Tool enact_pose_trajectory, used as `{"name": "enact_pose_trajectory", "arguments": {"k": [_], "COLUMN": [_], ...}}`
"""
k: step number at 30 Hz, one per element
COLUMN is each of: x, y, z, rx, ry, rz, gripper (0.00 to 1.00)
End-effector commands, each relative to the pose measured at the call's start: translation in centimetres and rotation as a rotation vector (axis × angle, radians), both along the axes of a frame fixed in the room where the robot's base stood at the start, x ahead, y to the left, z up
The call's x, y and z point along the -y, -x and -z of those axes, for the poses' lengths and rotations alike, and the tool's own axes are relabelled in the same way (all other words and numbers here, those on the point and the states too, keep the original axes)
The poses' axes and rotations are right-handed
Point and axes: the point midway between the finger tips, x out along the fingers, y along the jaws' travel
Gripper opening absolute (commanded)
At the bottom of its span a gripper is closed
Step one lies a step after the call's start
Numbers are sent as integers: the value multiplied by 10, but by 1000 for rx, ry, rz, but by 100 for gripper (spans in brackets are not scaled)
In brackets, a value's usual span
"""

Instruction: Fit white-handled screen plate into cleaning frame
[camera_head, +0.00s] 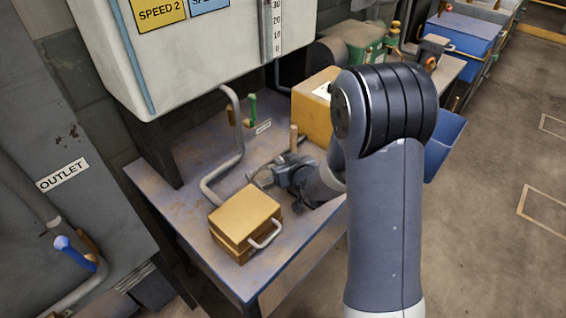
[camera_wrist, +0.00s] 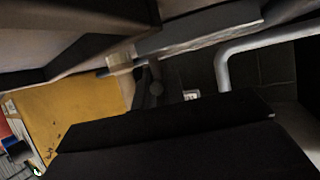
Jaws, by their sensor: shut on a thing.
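A yellow-tan block-like unit (camera_head: 240,222) sits at the front of the bench, with a seam around its side. A white bar handle (camera_head: 265,236) sticks out of its right front side. I cannot tell whether this unit is the screen plate, the frame or both together. My gripper (camera_head: 264,177) is low over the bench, behind and to the right of the unit and apart from it. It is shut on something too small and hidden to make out. In the wrist view, dark surfaces cover much of the lower picture.
A grey bent pipe (camera_head: 236,140) comes down to the bench left of my gripper. An upright wooden-looking handle (camera_head: 294,138) stands close behind it. A larger yellow box (camera_head: 313,118) is farther back; a yellow surface also shows in the wrist view (camera_wrist: 70,110). Bare bench (camera_head: 175,178) lies left.

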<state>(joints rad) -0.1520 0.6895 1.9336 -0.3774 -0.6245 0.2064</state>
Motion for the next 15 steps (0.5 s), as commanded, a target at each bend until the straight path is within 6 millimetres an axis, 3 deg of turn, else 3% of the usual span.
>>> {"name": "enact_pose_trajectory", "arguments": {"k": [4,5,6,12,15], "x": [0,0,0,0,0], "y": [0,0,0,0,0], "z": [0,0,0,0,0], "rx": [1,0,0,0,0], "ry": [0,0,0,0,-1], "rz": [0,0,0,0,0], "gripper": [0,13,16,32,32]}}
